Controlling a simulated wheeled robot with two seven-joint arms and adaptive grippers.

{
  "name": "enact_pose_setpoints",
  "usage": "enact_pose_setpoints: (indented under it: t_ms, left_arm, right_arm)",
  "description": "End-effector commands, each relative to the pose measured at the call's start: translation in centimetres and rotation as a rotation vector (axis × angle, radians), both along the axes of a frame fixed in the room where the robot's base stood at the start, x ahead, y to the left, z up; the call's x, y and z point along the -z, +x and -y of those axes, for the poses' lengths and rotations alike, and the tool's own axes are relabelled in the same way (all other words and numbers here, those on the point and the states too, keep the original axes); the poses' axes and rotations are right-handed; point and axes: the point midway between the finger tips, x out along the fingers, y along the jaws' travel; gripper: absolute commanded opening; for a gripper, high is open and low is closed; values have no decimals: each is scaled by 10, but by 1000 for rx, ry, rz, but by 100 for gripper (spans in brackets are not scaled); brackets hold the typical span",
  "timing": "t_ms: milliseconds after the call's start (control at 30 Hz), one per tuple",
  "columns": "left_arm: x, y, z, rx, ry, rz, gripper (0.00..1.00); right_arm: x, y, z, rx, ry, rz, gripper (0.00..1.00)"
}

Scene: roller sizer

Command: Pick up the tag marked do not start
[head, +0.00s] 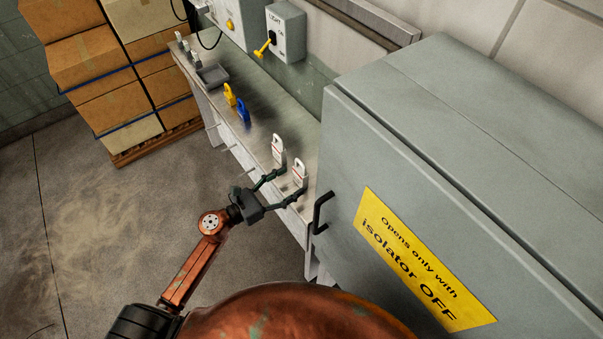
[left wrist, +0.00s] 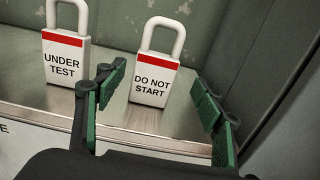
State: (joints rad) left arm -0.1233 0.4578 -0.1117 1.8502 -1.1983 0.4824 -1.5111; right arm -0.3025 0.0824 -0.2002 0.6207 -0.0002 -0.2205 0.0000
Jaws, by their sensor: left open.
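The tag marked do not start (left wrist: 154,82) is a white padlock-shaped tag with a red stripe and a looped top. It stands upright on the grey bench, and in the head view it is the nearer white tag (head: 299,172). My left gripper (head: 275,187) is open at the bench's front edge. In the left wrist view its green-padded fingers (left wrist: 165,105) lie to either side of the tag, apart from it and nearer the camera. A similar tag marked under test (left wrist: 65,62) stands to its left. My right gripper is not in view.
The bench (head: 262,130) also holds a yellow tag (head: 229,95), a blue tag (head: 243,109) and a small grey tray (head: 212,75). A large grey cabinet (head: 400,130) with a black handle (head: 320,213) stands close on the right. Open floor lies left of the bench.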

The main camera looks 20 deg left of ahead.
Motion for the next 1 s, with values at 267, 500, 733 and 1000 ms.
enact_pose_setpoints:
  t_ms: [267,500,733,1000]
  left_arm:
    - [-1,33,20,-2,-4,-1,62]
    - [1,45,30,-3,-4,-3,62]
    - [1,44,29,-3,-4,-3,57]
    - [1,44,29,-3,-4,-3,39]
  right_arm:
    - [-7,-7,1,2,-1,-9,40]
    - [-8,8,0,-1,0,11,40]
    - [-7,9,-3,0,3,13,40]
    - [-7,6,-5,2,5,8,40]
